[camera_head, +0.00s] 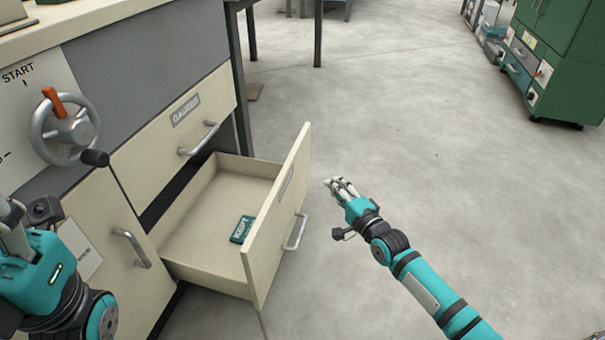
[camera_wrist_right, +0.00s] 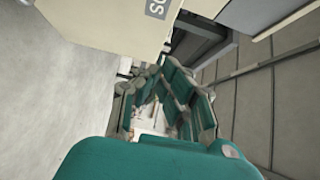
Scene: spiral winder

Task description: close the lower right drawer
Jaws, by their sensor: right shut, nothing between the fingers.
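The lower right drawer (camera_head: 278,225) of the cream and grey cabinet is pulled well out. Its cream front carries a bar handle (camera_head: 295,232). A small teal labelled item (camera_head: 242,229) lies inside on the drawer floor. My right gripper (camera_head: 335,184) is shut and empty, in the air to the right of the drawer front and apart from it. Its teal fingers also fill the middle of the right wrist view (camera_wrist_right: 160,100), beside a cream panel (camera_wrist_right: 105,25) with a cut-off label. My left gripper (camera_head: 12,228) is at the left edge, partly cut off; its fingertips are unclear.
A closed drawer (camera_head: 175,125) with a handle sits above the open one. A cupboard door (camera_head: 112,245) and a handwheel (camera_head: 65,130) with an orange lever are to the left. A green cabinet (camera_head: 565,60) stands far right. The floor (camera_head: 430,130) right of the drawer is clear.

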